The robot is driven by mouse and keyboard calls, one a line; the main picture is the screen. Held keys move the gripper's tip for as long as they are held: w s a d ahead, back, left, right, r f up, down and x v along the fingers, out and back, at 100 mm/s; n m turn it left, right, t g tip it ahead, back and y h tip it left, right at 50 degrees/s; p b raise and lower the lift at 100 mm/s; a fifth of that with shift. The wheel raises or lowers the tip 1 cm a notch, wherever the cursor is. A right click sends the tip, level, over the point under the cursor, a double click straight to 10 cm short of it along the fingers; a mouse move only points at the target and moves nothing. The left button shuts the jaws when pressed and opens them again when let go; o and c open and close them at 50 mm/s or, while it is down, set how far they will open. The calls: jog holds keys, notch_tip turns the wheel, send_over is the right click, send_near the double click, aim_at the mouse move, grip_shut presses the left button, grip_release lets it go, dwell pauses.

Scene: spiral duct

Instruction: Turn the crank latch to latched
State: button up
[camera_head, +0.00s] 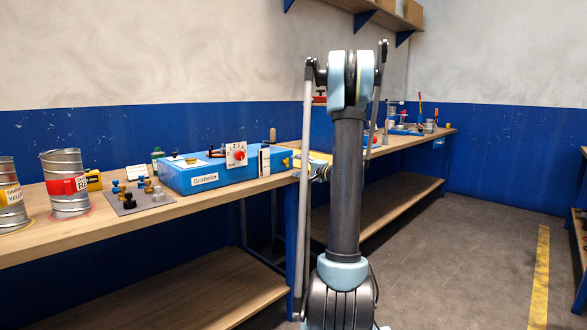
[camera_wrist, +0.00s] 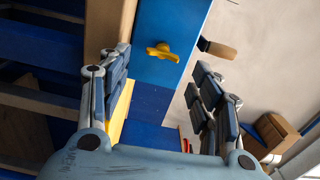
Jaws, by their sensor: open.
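A blue box (camera_head: 212,172) with a white label stands on the workbench, left of my arm. A wooden-handled crank (camera_head: 272,135) stands upright by its right end; I take it to be the crank latch. In the wrist view this crank (camera_wrist: 217,48) juts right from the blue box (camera_wrist: 176,28) on a short dark arm. A yellow knob (camera_wrist: 158,50) is on the box's facing side, also seen in the head view (camera_head: 286,162). My gripper (camera_wrist: 161,65) is open and empty, its fingers apart, facing the box end. My arm hides most of it in the head view.
Left on the workbench (camera_head: 120,227) are small knobs on a plate (camera_head: 140,197) and two metal cans (camera_head: 66,183). A yellow surface (camera_wrist: 122,112) lies beside the left finger.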

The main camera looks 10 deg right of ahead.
jog(key=shift+v, duration=1.25)
jog(key=shift+a, duration=0.1)
